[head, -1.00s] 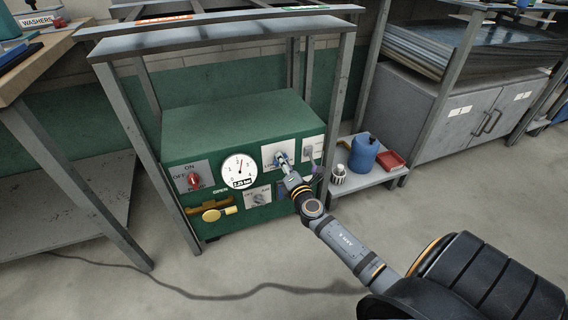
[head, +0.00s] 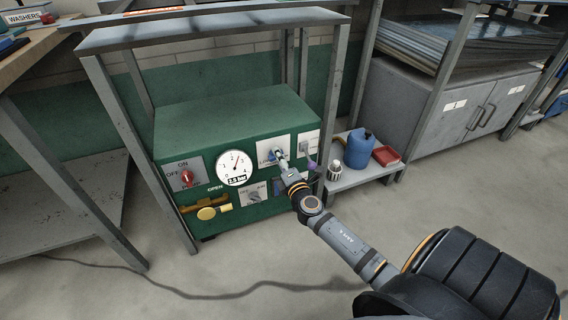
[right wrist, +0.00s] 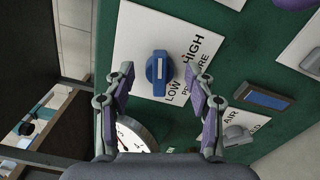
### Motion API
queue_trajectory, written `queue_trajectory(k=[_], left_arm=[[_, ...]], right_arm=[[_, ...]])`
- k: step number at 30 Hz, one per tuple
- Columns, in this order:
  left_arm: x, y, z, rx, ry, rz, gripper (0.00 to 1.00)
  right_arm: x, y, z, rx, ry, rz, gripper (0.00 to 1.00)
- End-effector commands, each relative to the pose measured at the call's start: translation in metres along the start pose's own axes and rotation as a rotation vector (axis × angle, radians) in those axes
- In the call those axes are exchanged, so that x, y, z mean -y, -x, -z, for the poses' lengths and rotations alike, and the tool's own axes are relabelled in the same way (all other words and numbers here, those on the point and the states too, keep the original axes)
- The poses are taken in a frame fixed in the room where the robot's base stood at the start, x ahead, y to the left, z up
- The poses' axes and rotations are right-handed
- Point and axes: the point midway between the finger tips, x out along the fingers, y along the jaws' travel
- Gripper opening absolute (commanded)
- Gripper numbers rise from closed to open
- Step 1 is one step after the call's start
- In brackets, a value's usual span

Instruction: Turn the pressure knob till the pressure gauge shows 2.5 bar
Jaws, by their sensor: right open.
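The pressure knob (right wrist: 160,67) is blue with a pale bar, on a white plate (right wrist: 182,30) marked LOW, HIGH and PRESSURE. In the head view the knob (head: 277,153) is partly hidden by my right gripper (head: 283,163). In the right wrist view that gripper (right wrist: 160,86) is open, its fingers on either side of the knob with gaps showing. The round white pressure gauge (head: 234,165) sits left of the knob; its needle points up and right, and its display appears to read 2.5 bar. My left gripper is out of view.
The green panel also carries a red ON/OFF switch (head: 187,178), a yellow valve handle (head: 207,212) and a grey AIR knob (head: 254,196). A blue jug (head: 360,150) and red tray (head: 386,156) stand on a low shelf to the right. Rack posts flank the panel.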

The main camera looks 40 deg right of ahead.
Motion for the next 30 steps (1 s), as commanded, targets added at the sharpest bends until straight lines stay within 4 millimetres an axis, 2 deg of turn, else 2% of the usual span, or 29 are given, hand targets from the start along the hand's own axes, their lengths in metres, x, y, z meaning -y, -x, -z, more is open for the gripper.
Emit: queue_trajectory(k=[9, 15, 19, 30], left_arm=[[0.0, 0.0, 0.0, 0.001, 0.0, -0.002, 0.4], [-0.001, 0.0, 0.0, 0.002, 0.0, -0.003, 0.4], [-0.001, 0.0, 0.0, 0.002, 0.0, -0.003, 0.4], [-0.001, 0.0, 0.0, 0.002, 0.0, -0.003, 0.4]], right_arm=[[0.002, 0.073, 0.001, -0.004, 0.002, 0.004, 0.55], [0.001, 0.106, 0.0, -0.002, 0.001, 0.003, 0.55], [0.0, 0.114, 0.0, -0.001, 0.0, 0.001, 0.55], [0.0, 0.114, 0.0, 0.0, -0.001, 0.001, 0.55]])
